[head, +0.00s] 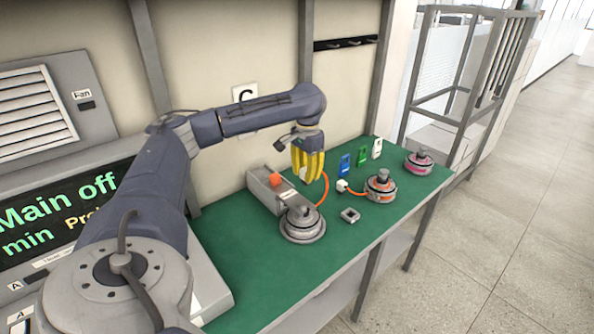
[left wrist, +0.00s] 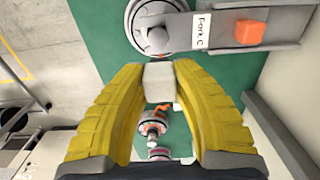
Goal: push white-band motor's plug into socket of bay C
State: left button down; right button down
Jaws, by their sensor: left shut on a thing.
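The yellow fingers of my left gripper (head: 308,165) are above the bench, beside the grey fork unit. In the left wrist view, my left gripper (left wrist: 158,85) is shut on a white block-shaped plug (left wrist: 158,78). A pale grey round motor (head: 302,226) sits at the front end of the fork unit (head: 262,190), labelled "Fork C" in the left wrist view; I take it as the white-band motor. An orange cable (head: 326,190) curves between the gripper and this motor. A sign with C (head: 245,94) hangs on the wall, partly behind my arm. I cannot make out the socket.
An orange-band motor (head: 381,188) with its own white plug (head: 342,185) and a pink-band motor (head: 419,163) stand to the right. A small grey square part (head: 350,215) lies on the green bench top (head: 265,270).

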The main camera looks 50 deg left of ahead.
pick_arm(q)
jog(key=w+d, duration=1)
jog(key=w, duration=0.4)
jog(key=shift+a+f, duration=0.15)
jog(key=shift+f, duration=3.4)
jog(key=shift+a+f, duration=0.15)
jog(key=shift+f, duration=3.35)
jog(key=shift+f, duration=0.2)
jog(key=shift+f, duration=0.45)
jog(key=shift+f, duration=0.15)
jog(key=shift+f, duration=0.25)
jog(key=shift+f, duration=0.6)
